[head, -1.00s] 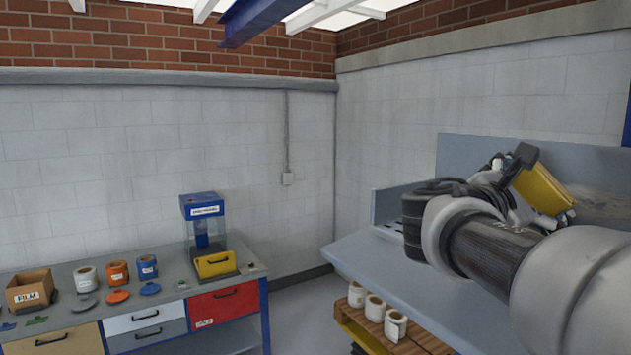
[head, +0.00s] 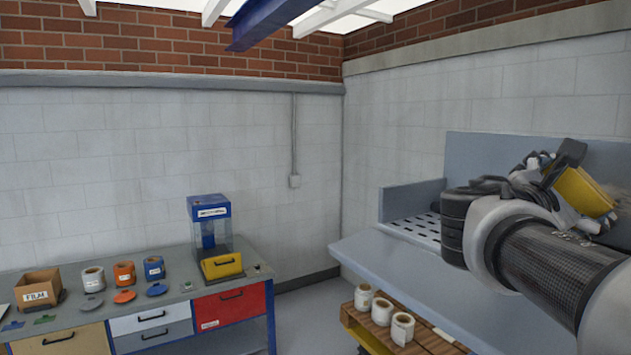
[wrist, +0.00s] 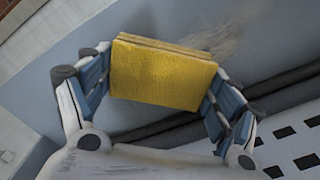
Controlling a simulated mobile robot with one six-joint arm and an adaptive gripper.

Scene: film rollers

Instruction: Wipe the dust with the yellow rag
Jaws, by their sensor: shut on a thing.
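The yellow rag (head: 580,192) is a folded, block-like pad held in my gripper (head: 562,178) at the right of the head view. In the wrist view the rag (wrist: 162,75) sits between the two blue-padded fingers of my gripper (wrist: 160,82), which are shut on its ends. Dust (wrist: 225,38) shows as a brownish smudge on the grey-blue panel just beyond the rag's upper right edge. I cannot tell whether the rag touches the panel. In the head view my arm and gripper hide most of the dusty area.
The grey-blue bench (head: 375,258) has an upright back panel (head: 480,150) and a slotted plate (head: 412,230). White rolls (head: 382,312) stand on a wooden pallet below.

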